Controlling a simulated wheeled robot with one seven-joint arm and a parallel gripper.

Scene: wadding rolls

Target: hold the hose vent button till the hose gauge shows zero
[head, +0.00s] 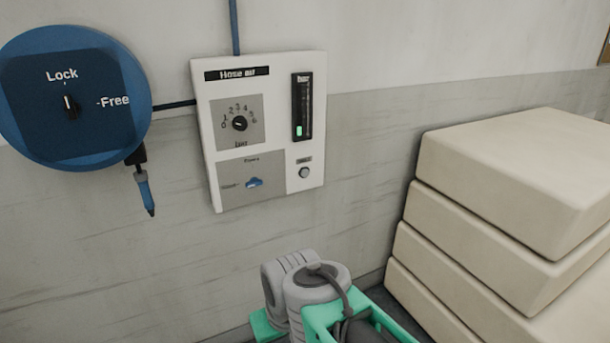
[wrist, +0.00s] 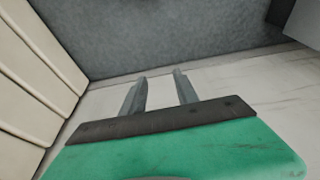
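The white hose panel (head: 267,130) is on the wall in the head view. Its hose gauge (head: 302,107) is a dark vertical strip with a lit green mark near the bottom. The round grey vent button (head: 304,172) sits below the gauge, under a small label too small to read. In the wrist view my gripper (wrist: 159,80) has two grey fingers apart with nothing between them. In the head view my arm shows below the panel, away from the button; the fingers are hidden there. The panel does not clearly show in the wrist view.
A blue reel (head: 72,135) marked Lock and Free hangs left of the panel, with a blue-tipped hose end (head: 146,193) below it. The panel also has a numbered dial (head: 239,124) and a blue lever (head: 254,183). Stacked cream slabs (head: 510,170) stand at the right.

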